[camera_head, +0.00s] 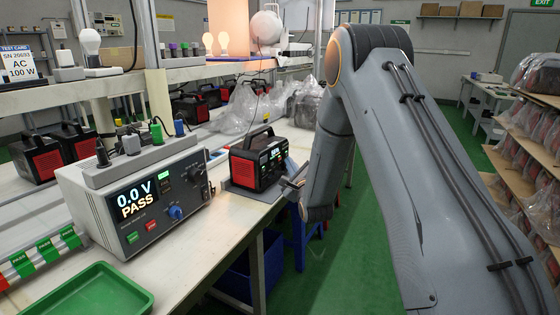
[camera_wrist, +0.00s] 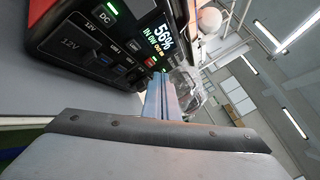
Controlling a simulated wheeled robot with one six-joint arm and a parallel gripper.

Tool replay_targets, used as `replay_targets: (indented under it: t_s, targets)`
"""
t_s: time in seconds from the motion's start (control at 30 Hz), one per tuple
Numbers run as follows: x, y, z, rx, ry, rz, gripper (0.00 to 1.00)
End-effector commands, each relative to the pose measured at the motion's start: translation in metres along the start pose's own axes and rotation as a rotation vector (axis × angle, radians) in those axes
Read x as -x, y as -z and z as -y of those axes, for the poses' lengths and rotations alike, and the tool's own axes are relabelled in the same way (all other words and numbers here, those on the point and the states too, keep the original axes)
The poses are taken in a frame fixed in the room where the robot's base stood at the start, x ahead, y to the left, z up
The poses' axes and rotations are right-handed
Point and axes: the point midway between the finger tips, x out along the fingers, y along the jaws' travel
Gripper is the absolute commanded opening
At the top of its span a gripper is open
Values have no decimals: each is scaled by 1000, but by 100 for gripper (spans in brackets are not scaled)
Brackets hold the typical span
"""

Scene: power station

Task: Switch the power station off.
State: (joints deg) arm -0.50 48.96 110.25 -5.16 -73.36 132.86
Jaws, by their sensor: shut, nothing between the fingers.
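The power station (camera_head: 242,168) is a black box with red ends and a top handle, standing on a grey mat at the bench's right edge. Its display is lit. In the wrist view the power station (camera_wrist: 85,45) fills the upper left, turned on its side in the picture. Its screen (camera_wrist: 157,40) reads 56%, and a green light glows beside the DC label. My gripper (camera_head: 291,178) is at the front face of the station. In the wrist view my gripper (camera_wrist: 160,82) is shut and empty, its tips close to the panel near the screen. I cannot tell whether they touch.
A tester (camera_head: 140,200) showing "0.0 V PASS" stands left of the station. A green tray (camera_head: 95,292) lies at the front left. More red-and-black stations (camera_head: 38,158) and plastic-wrapped items are behind. A box-filled shelf (camera_head: 525,150) is at the right, with green floor between.

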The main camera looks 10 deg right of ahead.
Motion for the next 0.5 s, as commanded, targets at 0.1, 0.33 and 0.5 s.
replay_targets:
  t_s: [0.1, 0.33, 0.5]
  targets:
    - [0, 0, 0, 0, 0, 0, 0]
    - [-1, -1, -1, 0, 0, 0, 0]
    - [-4, -3, -3, 0, 0, 0, 0]
